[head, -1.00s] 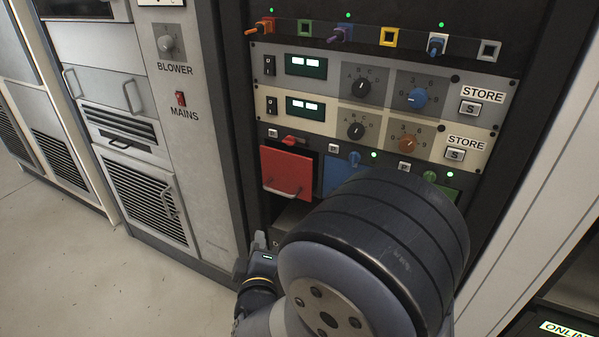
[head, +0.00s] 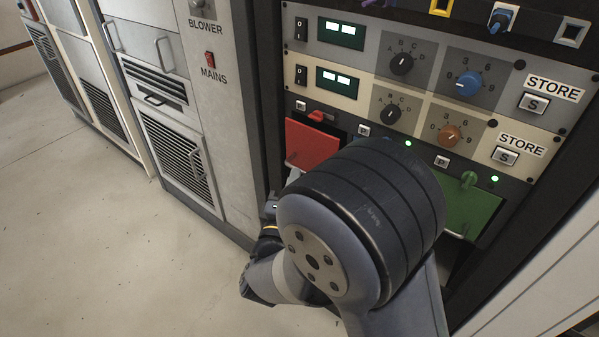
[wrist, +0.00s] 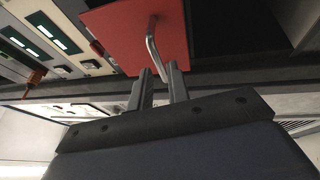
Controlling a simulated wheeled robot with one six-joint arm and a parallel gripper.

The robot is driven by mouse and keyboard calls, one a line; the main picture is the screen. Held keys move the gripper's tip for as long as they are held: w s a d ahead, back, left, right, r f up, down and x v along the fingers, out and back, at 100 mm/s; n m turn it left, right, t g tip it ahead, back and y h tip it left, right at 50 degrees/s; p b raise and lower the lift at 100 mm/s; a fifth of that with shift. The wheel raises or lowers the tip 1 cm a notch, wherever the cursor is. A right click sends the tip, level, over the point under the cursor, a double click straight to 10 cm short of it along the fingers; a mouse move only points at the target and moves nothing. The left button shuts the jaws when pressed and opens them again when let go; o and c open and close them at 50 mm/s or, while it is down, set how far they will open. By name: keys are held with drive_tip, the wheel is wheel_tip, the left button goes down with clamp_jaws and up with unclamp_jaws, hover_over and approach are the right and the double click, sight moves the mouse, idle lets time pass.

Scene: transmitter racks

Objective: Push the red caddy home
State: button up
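The red caddy (head: 312,143) sits at the left end of the lower bay row, its front standing forward of the rack. Its red lever (head: 318,115) above lies sideways. In the wrist view the red front (wrist: 125,35) fills the top middle, with a bent metal handle (wrist: 153,45) on it. My gripper (wrist: 158,72) is open, its two fingers apart, with the handle's near end at the gap between the tips. Contact cannot be told.
A green caddy (head: 472,207) with an upright lever sits to the right; my arm hides most of the bay between. Dials and STORE buttons (head: 533,103) are above. The grey MAINS cabinet (head: 222,120) stands left. Open floor (head: 90,230) lies at the left.

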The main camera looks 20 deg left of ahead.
drive_tip(key=shift+w+r+b, duration=0.15)
drive_tip(key=shift+w+r, duration=0.05)
drive_tip(key=shift+w, duration=0.75)
drive_tip(key=shift+w+r+b, duration=0.15)
drive_tip(key=shift+w+r, duration=0.05)
drive_tip(key=shift+w, duration=0.75)
drive_tip(key=shift+c, duration=0.4)
clamp_jaws()
